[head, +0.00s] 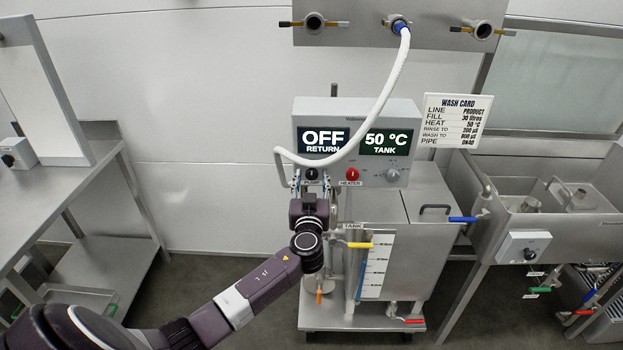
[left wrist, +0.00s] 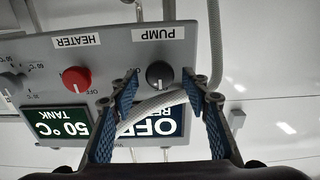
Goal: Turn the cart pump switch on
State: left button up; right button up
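The black pump switch (head: 311,174) is a round knob on the front of the grey control box (head: 405,112), above the "PUMP" label. My left gripper (head: 311,186) is just in front of it, open, with one finger on each side of the knob in the picture. The left wrist view is upside down; there the pump switch (left wrist: 159,75) shows between the tips of my open left gripper (left wrist: 161,88), apparently untouched. Its white mark points down in that picture, toward the display. My right gripper is not in view.
The red heater knob (head: 352,174) sits beside the pump switch. A white hose (head: 384,95) loops across the box front and between my fingers in the wrist view (left wrist: 150,108). The display (head: 324,140) reads "OFF RETURN". A steel tank (head: 395,260) stands below.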

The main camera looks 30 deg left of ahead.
pick_arm(q)
jog(key=c, duration=1.1)
jog(key=shift+o, duration=0.2)
jog(key=shift+f+m, duration=0.1)
jog(key=shift+m, duration=0.2)
jog(key=m+b, duration=0.2)
jog(key=shift+f+m, duration=0.1)
jog(key=shift+m, duration=0.2)
jog(key=m+b, duration=0.1)
jog(key=m, duration=0.2)
jog(key=shift+d+m, duration=0.1)
jog(key=shift+m, duration=0.2)
jog(key=m, duration=0.2)
jog(key=shift+m, duration=0.3)
jog(key=m, duration=0.2)
jog(key=shift+m, duration=0.4)
jog(key=m+p, duration=0.1)
jog(key=m, duration=0.4)
jog(key=shift+m, duration=0.4)
jog(key=shift+f, duration=0.1)
